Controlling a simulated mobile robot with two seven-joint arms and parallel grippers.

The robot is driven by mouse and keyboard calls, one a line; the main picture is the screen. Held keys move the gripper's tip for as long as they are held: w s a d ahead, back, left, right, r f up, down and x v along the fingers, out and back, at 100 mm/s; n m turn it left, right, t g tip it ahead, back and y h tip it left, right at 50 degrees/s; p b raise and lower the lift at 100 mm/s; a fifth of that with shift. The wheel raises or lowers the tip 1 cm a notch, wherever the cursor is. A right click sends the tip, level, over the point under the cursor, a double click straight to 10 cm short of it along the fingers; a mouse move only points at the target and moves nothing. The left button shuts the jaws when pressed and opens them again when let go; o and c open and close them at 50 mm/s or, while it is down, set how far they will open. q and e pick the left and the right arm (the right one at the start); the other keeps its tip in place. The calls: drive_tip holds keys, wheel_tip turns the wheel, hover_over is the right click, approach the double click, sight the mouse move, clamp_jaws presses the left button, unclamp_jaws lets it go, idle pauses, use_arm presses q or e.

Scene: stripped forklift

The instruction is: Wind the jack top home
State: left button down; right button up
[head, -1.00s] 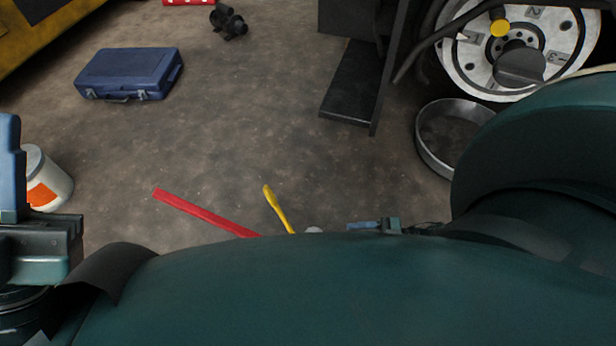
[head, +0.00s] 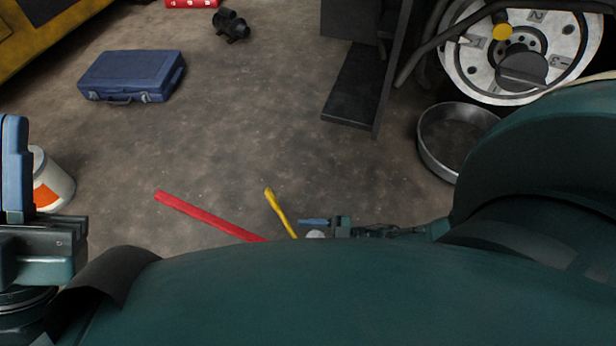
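I cannot make out a jack or its top in this view. A red bar (head: 205,214) and a yellow rod (head: 278,208) lie low in the middle, their near ends hidden behind my arm. A small pale round thing (head: 315,234) shows beside the yellow rod, mostly hidden. My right gripper (head: 313,222) has its blue fingertips just above this pale thing; whether they touch it, or are open, I cannot tell. My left gripper (head: 16,165) is at the left edge, blue finger upward, beside a white bucket; its opening does not show.
The white bucket (head: 52,183) has an orange label. A blue case (head: 132,76), a black fitting (head: 231,26) and a red box (head: 190,3) are on the floor. At right are a black step (head: 352,100), a numbered wheel (head: 470,75) and a metal pan (head: 432,160). Mid floor is clear.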

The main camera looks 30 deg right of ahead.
drive_tip(key=shift+c, duration=0.6)
drive_tip(key=c, duration=0.9)
drive_tip(key=shift+m+t+h+p, duration=0.35)
drive_tip(key=shift+m+t+h, duration=0.25)
drive_tip(key=shift+t, duration=0.2)
drive_tip(key=shift+w+m+t+h, duration=0.1)
drive_tip(key=shift+m+t+h, duration=0.4)
drive_tip(key=shift+t, duration=0.1)
drive_tip(key=shift+m+t+h+p, duration=0.3)
drive_tip(key=shift+m+t+h, duration=0.1)
drive_tip(key=shift+m+h, duration=0.1)
drive_tip(key=shift+w+d+m+t+h, duration=0.2)
drive_tip(key=shift+m+t+h, duration=0.5)
drive_tip(key=shift+h, duration=0.3)
use_arm(q)
drive_tip(key=f+n+y, duration=0.2)
drive_tip(key=shift+w+d+n+y, duration=0.1)
drive_tip(key=shift+w+n+y, duration=0.3)
